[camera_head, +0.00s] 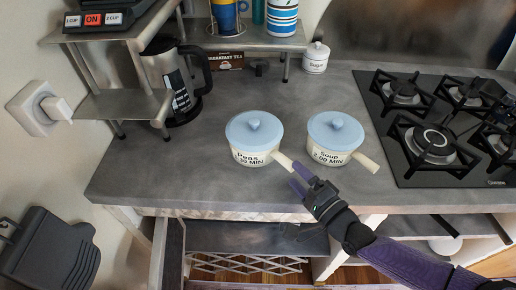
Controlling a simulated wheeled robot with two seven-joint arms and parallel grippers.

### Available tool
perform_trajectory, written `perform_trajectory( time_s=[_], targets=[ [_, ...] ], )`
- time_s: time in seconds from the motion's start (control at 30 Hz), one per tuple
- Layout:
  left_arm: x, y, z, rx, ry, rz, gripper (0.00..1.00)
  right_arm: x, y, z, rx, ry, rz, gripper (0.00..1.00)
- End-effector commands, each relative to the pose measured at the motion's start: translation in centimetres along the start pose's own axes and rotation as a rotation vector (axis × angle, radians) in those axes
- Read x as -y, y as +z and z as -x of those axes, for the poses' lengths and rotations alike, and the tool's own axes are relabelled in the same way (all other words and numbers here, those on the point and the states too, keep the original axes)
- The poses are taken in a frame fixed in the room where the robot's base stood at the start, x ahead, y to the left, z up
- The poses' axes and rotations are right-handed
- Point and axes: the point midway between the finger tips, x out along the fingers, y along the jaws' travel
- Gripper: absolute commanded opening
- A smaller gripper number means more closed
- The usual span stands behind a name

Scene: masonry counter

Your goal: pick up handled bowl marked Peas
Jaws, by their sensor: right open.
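The handled bowl marked Peas (246,157) is cream with a light blue lid (254,128) and stands on the grey counter (200,183). Its short cream handle (281,159) points toward the lower right. My right gripper (297,178) is open, with purple fingers at the end of this handle. I cannot tell whether the fingers touch it. A similar bowl marked Soup (328,154) stands just to the right, its handle (366,162) also pointing lower right. My left gripper is not in view.
A black gas hob (415,167) fills the right side. Below the counter's front edge is an open compartment (255,237). Counter left of Peas is clear.

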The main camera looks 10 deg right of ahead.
Motion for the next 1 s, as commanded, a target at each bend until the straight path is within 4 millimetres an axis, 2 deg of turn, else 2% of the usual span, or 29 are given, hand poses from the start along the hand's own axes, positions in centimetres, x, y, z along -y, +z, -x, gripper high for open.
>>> perform_trajectory(
  time_s=[0.3, 0.57, 0.93, 1.0],
  targets=[
    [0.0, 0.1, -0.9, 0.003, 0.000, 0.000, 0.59, 0.1, 0.1, -5.8, 0.001, 0.000, 0.000, 0.80],
    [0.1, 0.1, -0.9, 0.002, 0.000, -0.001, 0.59, 0.2, 0.1, -6.3, 0.002, 0.003, 0.001, 0.80],
    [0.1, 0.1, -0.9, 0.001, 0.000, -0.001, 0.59, 0.0, 0.1, -6.2, 0.003, 0.010, 0.001, 0.02],
    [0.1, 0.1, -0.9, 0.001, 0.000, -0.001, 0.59, -0.1, 0.1, -6.2, 0.003, 0.013, 0.001, 0.00]
  ],
)
